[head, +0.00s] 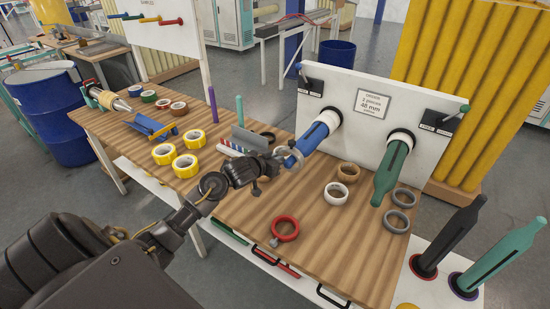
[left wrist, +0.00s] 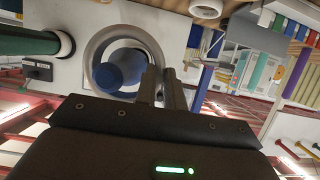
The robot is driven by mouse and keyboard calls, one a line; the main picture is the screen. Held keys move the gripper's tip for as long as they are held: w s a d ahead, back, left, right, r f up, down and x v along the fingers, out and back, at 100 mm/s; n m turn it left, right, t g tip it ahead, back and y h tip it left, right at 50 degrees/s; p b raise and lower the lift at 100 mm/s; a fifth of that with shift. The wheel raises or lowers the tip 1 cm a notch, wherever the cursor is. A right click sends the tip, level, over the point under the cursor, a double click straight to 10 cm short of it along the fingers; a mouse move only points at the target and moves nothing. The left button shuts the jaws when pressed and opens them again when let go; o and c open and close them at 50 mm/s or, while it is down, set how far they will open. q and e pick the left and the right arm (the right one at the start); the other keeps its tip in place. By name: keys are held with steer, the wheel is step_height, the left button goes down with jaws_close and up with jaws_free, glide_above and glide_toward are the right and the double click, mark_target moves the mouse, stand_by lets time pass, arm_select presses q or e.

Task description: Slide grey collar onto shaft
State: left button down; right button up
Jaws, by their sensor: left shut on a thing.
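My left gripper (head: 274,164) is shut on a grey collar (head: 297,151) at the free tip of the blue shaft (head: 308,142). The shaft sticks out from the white upright panel (head: 345,135). In the left wrist view, the fingertips (left wrist: 162,88) pinch one side of the grey collar (left wrist: 93,62), and the blue shaft's end (left wrist: 122,70) shows through its opening. I cannot tell whether the tip is inside the collar or just behind it. My right gripper is not in view.
White (head: 336,193), tan (head: 348,171) and red (head: 285,228) rings lie on the wooden table (head: 240,205). Yellow tape rolls (head: 185,166) lie to the left.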

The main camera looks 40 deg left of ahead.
arm_select(q)
steer(key=shift+d+f+b, duration=0.15)
steer(key=shift+f+b, duration=0.25)
steer(key=shift+f, duration=0.3)
steer(key=c, duration=1.4)
jaws_free()
steer(key=shift+r, duration=0.1)
steer(key=v, duration=1.1)
